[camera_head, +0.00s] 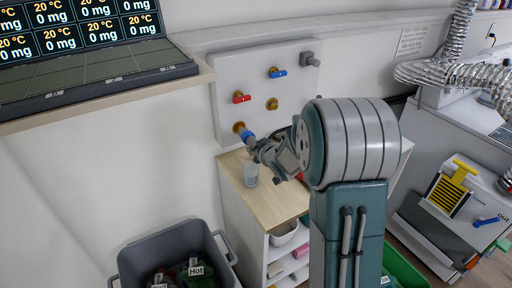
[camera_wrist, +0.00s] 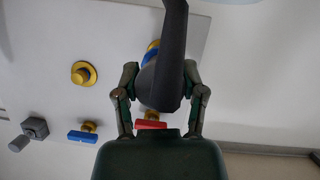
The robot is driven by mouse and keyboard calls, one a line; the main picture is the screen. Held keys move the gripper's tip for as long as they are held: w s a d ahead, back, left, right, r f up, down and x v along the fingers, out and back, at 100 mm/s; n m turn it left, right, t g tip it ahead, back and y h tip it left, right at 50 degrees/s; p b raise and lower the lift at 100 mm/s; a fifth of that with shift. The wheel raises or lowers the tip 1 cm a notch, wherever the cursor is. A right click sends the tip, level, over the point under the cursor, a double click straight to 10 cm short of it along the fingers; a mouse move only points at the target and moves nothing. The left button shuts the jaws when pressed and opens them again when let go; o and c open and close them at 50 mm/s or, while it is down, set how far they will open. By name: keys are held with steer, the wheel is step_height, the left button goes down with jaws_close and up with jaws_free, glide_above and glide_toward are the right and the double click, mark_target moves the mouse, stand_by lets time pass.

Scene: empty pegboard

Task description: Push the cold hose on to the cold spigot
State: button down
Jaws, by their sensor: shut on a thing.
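My gripper (camera_head: 268,152) is shut on a dark hose (camera_wrist: 173,60) with a blue end (camera_head: 247,134). The blue end faces the lower-left brass spigot (camera_head: 239,127), below the red-handled valve (camera_head: 241,97). In the wrist view the blue end overlaps that spigot (camera_wrist: 153,45); I cannot tell whether it is pushed on or only close. The other brass spigot (camera_head: 272,103), below the blue-handled valve (camera_head: 277,72), is bare; it also shows in the wrist view (camera_wrist: 83,73). My gripper (camera_wrist: 165,95) hides part of the hose.
The white panel (camera_head: 225,75) also carries a grey fitting (camera_head: 310,59). A clear beaker (camera_head: 251,175) stands on the wooden shelf top (camera_head: 285,207) below my gripper. A grey bin (camera_head: 128,262) stands at lower left. The display shelf (camera_head: 130,95) is at upper left.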

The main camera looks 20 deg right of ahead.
steer(key=shift+s+d, duration=0.15)
steer(key=shift+s, duration=1)
steer(key=shift+s+d, duration=0.15)
steer(key=shift+s, duration=0.95)
